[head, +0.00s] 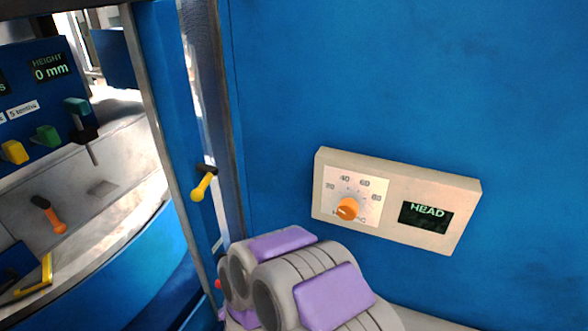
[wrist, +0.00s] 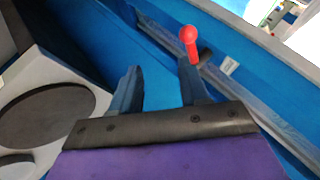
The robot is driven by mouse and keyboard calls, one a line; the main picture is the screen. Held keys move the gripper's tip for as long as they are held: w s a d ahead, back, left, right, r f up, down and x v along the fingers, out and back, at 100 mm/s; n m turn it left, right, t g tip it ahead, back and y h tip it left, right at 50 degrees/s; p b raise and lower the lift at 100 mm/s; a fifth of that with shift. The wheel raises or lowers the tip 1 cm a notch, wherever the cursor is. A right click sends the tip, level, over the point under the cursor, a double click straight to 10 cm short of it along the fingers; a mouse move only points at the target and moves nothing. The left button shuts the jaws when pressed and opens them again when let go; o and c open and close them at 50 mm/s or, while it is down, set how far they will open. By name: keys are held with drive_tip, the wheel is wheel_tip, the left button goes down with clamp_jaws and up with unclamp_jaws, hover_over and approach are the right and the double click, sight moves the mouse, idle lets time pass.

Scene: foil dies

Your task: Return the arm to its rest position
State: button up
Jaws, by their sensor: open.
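My gripper (wrist: 161,88) shows in the wrist view with its two dark fingers apart and nothing between them. A red ball-ended knob (wrist: 189,38) appears just beyond the right fingertip; I cannot tell whether they touch. In the head view my grey and purple arm is at the bottom centre, folded close to the camera and in front of the blue panel (head: 400,90). My fingers are hidden there.
A yellow-handled lever (head: 203,186) is by the metal frame. Several coloured handles and a HEIGHT display (head: 51,68) reading 0 mm are at left.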

drive_tip(key=s+d+r+n+g+h+b, duration=0.1)
drive_tip(key=s+d+r+n+g+b, duration=0.2)
drive_tip(key=d, duration=0.4)
drive_tip(key=s+d+r+n+g+b, duration=0.2)
drive_tip(key=s+d+r+g, duration=0.1)
drive_tip(key=s+d+r, duration=0.3)
drive_tip(key=s+d+r+g+h+b, duration=0.1)
drive_tip(key=s+d+r+g+b, duration=0.1)
drive_tip(key=s+d, duration=0.6)
drive_tip(key=s+d+r+n+g+h+b, duration=0.1)
drive_tip(key=s+d+r+g+b, duration=0.1)
drive_tip(key=s+d, duration=0.7)
drive_tip(key=s+r, duration=0.1)
drive_tip(key=s, duration=0.1)
drive_tip(key=shift+s+g+h, duration=0.4)
drive_tip(key=shift+a+n, duration=0.1)
drive_tip(key=shift+n, duration=0.2)
